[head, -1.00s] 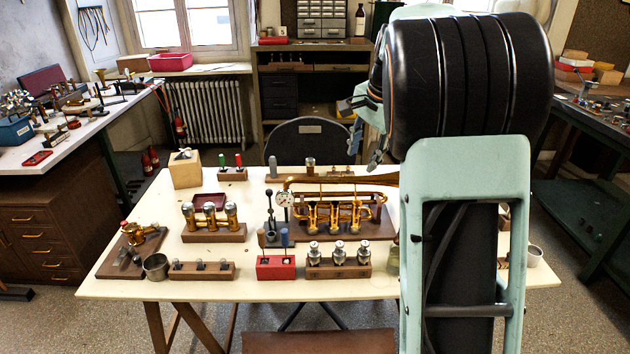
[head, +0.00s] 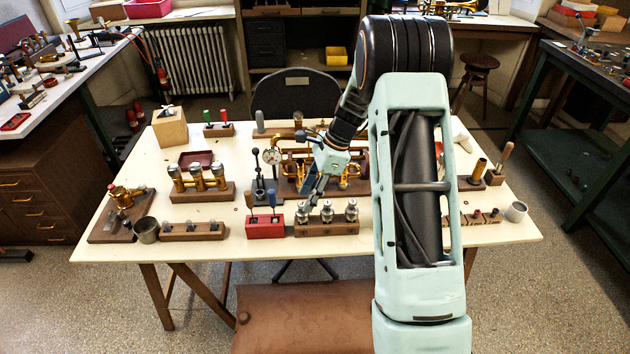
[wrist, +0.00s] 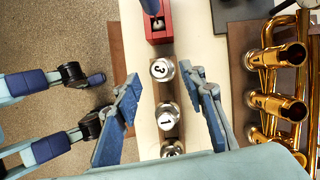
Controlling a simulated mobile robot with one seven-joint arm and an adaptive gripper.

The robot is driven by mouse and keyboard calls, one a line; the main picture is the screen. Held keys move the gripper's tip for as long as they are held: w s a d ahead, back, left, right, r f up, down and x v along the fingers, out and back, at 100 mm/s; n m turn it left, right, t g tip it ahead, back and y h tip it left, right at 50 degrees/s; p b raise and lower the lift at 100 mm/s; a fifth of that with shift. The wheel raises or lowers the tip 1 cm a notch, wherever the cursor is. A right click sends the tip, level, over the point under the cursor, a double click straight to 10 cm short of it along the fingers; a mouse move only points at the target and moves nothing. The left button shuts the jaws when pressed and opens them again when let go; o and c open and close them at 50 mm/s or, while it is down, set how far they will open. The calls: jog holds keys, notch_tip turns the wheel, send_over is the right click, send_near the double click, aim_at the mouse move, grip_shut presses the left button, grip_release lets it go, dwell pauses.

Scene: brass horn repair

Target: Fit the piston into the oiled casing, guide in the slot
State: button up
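Three silver pistons stand upright in a wooden rack (head: 327,230) at the front middle of the table. In the wrist view, one piston cap reads 3 (wrist: 162,69), another reads 1 (wrist: 168,117), and the third is partly cut off below. My gripper (wrist: 168,92) is open and empty, its blue-padded fingers on either side of the rack and above it. In the head view, my gripper (head: 313,190) hangs over the rack. The brass horn lies behind it, partly hidden by my arm; its open casings (wrist: 292,54) show at right in the wrist view. I cannot tell which is oiled.
A dial gauge (head: 272,156) stands near the horn. Another wooden rack (head: 195,231) and a metal cup (head: 147,230) are further left. Bare table lies along the front edge.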

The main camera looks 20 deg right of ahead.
jog(key=shift+x, duration=1.3)
jog(key=shift+c, duration=0.4)
grip_shut()
jog(key=shift+r, duration=0.15)
notch_tip(320, 180, up, 10)
jog(key=p, duration=0.7)
dwell(0.3)
